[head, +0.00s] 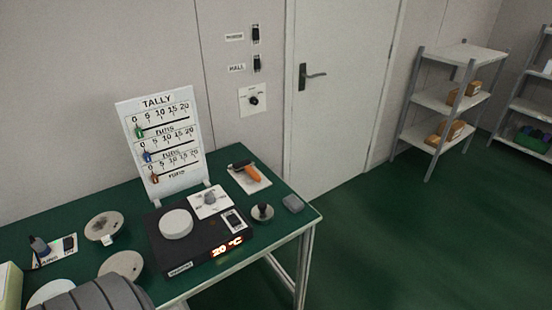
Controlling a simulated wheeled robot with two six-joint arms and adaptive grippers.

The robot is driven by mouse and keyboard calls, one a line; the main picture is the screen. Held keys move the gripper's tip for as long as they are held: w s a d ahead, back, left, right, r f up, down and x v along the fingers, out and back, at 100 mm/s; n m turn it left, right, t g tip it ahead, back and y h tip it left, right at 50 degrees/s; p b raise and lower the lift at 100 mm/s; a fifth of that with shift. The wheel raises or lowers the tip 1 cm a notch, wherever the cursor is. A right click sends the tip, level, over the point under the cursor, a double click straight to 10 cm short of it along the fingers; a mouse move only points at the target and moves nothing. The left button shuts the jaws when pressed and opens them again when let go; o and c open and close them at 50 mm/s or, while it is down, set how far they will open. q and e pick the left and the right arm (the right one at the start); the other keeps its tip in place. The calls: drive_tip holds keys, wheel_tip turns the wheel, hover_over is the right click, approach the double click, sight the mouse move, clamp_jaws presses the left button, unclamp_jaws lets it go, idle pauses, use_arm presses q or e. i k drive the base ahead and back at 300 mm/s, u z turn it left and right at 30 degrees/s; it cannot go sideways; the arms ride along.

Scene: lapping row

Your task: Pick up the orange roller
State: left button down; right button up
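The orange roller (252,173) lies on a small white card near the back right of the green table. Its orange part points toward the lower right and a dark part lies at its upper left end. Nothing is holding it. Neither of my grippers shows in the head view.
The TALLY board (165,185) stands to the left. Round plates (105,226) lie further left.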

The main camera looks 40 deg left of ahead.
sight(250, 171)
drive_tip(key=i, duration=3)
drive_tip(key=u, duration=4.05)
drive_tip(key=i, duration=0.55)
drive_tip(key=z, duration=0.05)
